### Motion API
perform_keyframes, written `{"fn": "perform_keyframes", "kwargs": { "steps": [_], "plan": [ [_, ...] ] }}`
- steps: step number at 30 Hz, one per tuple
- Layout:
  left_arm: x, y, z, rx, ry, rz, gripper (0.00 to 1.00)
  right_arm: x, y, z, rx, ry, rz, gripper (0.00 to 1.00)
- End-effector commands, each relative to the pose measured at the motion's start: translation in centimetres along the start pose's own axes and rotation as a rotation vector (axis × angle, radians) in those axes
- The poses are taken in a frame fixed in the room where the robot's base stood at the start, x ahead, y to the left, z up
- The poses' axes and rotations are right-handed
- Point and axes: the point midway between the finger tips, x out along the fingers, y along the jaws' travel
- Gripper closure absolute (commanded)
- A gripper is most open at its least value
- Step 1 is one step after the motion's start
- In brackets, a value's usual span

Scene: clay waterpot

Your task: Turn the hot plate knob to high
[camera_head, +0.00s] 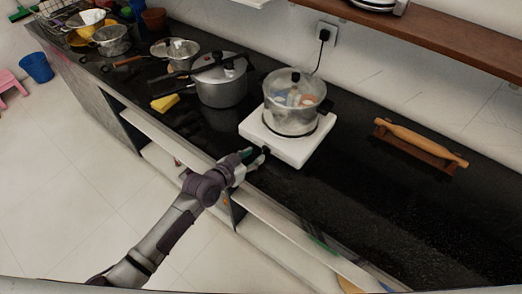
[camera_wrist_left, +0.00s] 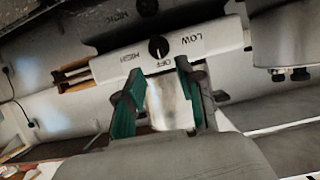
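The white hot plate (camera_head: 287,148) stands on the black counter with a lidded glass pot (camera_head: 294,96) on top. In the left wrist view its front panel (camera_wrist_left: 190,45) carries a black knob (camera_wrist_left: 158,47) with the labels LOW, OFF and HIGH around it. The knob's mark seems to face OFF, though it is small. My left gripper (camera_head: 252,157) is at the front edge of the hot plate. In the left wrist view the left gripper (camera_wrist_left: 159,70) is open, its green-padded fingers apart just short of the knob, with nothing between them. My right gripper is in neither view.
A pressure cooker (camera_head: 221,88) stands left of the hot plate, and a yellow sponge (camera_head: 165,103) lies near the counter edge. A rolling pin (camera_head: 420,141) rests on a wooden stand at right. The counter front right of the hot plate is clear.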

Motion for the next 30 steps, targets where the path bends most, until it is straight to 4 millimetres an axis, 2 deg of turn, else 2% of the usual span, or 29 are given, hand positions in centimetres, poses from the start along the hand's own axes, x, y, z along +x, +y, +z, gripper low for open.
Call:
{"fn": "perform_keyframes", "kwargs": {
  "steps": [3,9,20,27,30],
  "plan": [
    [2.2,-0.1,-0.1,0.001,0.0,-0.001,0.62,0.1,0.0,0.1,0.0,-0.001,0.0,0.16],
    [4.3,-0.1,0.0,0.0,0.0,-0.001,0.62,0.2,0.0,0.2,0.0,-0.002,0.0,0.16],
    [4.7,-0.1,0.0,0.0,0.0,-0.001,0.62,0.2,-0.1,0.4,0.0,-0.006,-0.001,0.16],
    [4.7,-0.1,0.1,0.0,0.0,-0.001,1.0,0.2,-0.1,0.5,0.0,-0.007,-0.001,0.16],
    [4.7,-0.1,0.1,0.0,0.0,-0.001,1.0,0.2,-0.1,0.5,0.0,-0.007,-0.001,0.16]
  ]
}}
